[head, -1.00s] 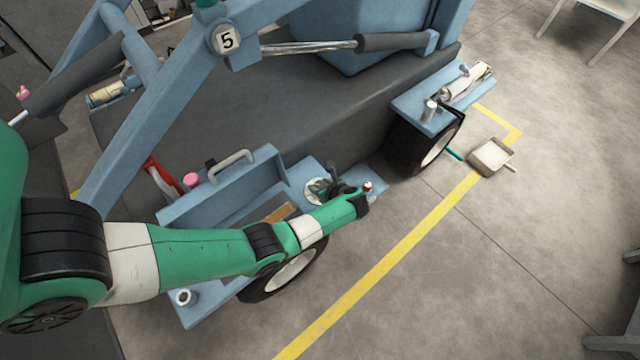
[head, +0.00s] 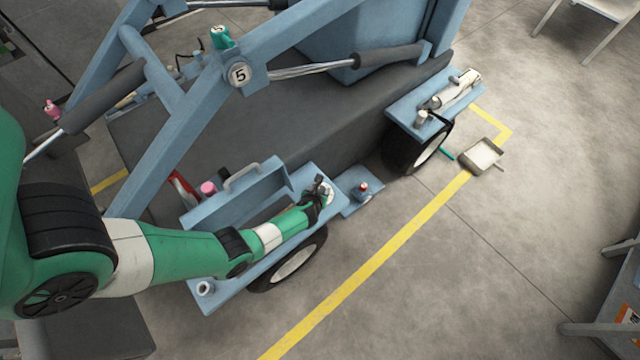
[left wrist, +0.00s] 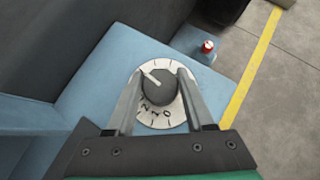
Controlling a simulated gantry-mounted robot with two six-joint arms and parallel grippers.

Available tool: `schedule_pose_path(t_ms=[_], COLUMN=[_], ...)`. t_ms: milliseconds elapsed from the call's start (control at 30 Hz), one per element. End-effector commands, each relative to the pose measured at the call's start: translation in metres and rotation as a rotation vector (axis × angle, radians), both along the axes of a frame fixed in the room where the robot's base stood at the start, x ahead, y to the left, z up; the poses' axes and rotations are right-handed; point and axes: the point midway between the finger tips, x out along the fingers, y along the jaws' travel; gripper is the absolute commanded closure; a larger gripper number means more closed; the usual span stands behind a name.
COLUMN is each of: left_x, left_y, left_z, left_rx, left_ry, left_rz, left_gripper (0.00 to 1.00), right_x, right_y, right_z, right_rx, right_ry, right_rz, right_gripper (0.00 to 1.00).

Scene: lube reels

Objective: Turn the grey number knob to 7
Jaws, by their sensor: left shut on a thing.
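The grey knob (left wrist: 158,88) sits in the middle of a white round dial (left wrist: 162,120) on a blue surface. The knob's white pointer points up and to the left in the left wrist view. The numerals 0, 1 and 2 show along the dial's near edge; other numerals are hidden or too small to read. My left gripper (left wrist: 160,78) is shut on the knob, one finger on each side. In the head view my left gripper (head: 319,186) is at the dial (head: 328,192) and covers most of the knob. My right gripper is not in view.
A small red-topped item (head: 363,187) stands on a blue ledge beyond the dial. A blue open box with a handle (head: 241,178) and a pink-topped item (head: 208,188) are to the left. A wheel (head: 290,263) is below.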

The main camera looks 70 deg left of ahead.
Motion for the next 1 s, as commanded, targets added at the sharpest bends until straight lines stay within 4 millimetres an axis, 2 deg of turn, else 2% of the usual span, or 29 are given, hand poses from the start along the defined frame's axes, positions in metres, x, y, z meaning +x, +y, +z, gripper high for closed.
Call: schedule_pose_path(t_ms=[33,333,700,1000], left_x=[-0.003,-0.001,0.001,0.001], left_y=[0.001,0.003,0.003,0.001], left_z=[0.005,0.004,0.0,0.001], left_rx=[-0.003,-0.001,0.006,0.004], left_ry=[0.006,0.004,-0.003,-0.004], left_rz=[-0.039,-0.32,-0.603,-0.713], left_gripper=[1.0,1.0,1.0,1.0], right_x=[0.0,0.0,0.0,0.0], right_y=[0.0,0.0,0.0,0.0], right_z=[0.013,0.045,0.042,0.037], right_rx=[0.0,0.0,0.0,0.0], right_ry=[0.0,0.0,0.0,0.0], right_rz=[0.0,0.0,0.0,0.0], right_gripper=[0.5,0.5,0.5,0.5])
